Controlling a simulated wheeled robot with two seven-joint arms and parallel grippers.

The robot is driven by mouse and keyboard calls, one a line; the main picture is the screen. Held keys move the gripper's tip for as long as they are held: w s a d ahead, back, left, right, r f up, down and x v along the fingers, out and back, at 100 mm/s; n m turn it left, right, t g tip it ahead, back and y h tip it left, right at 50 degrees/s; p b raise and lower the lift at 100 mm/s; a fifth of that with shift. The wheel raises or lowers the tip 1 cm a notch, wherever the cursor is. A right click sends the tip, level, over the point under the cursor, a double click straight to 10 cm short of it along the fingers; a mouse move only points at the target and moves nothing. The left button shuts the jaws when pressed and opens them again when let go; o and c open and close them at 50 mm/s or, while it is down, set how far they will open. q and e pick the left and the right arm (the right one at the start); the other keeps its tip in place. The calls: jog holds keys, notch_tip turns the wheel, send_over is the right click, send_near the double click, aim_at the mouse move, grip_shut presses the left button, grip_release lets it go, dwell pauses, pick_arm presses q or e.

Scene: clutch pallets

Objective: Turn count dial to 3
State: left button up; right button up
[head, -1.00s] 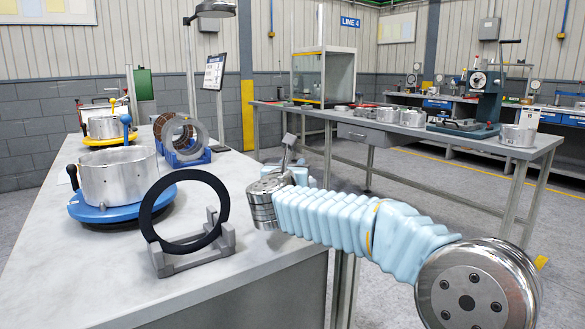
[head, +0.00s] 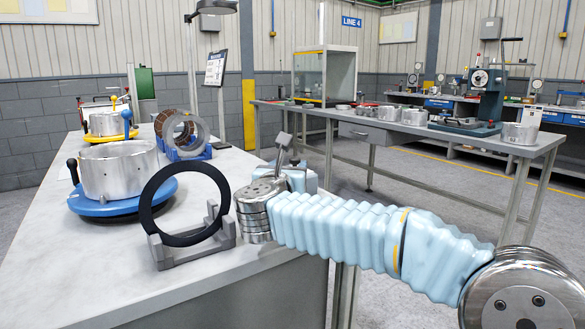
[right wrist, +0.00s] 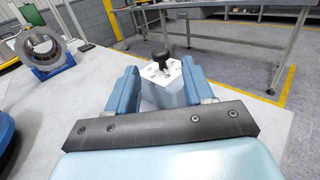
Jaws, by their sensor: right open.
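The count dial (right wrist: 162,60) is a black knob on a white-topped block with small dark marks, seen in the right wrist view. The marks and the knob's setting are too small to read. My right gripper (right wrist: 160,88) is open, its two blue fingers spread on either side of the block's near part, with the knob just beyond them. I cannot tell whether the fingers touch the block. In the head view my right gripper (head: 289,155) is over the bench's right edge, and the dial is hidden behind it. My left gripper is not in view.
On the bench (head: 120,285) a black ring (head: 146,206) leans in a grey stand. Behind it are a blue base (head: 120,203) with a metal drum, a yellow base (head: 100,138) and a copper-wound ring on a blue cradle (head: 190,155). The bench's front left is clear.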

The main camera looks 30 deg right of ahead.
jog(key=b+v, duration=0.1)
jog(key=v, duration=0.6)
jog(key=shift+s+a, duration=0.2)
jog(key=shift+a, duration=0.05)
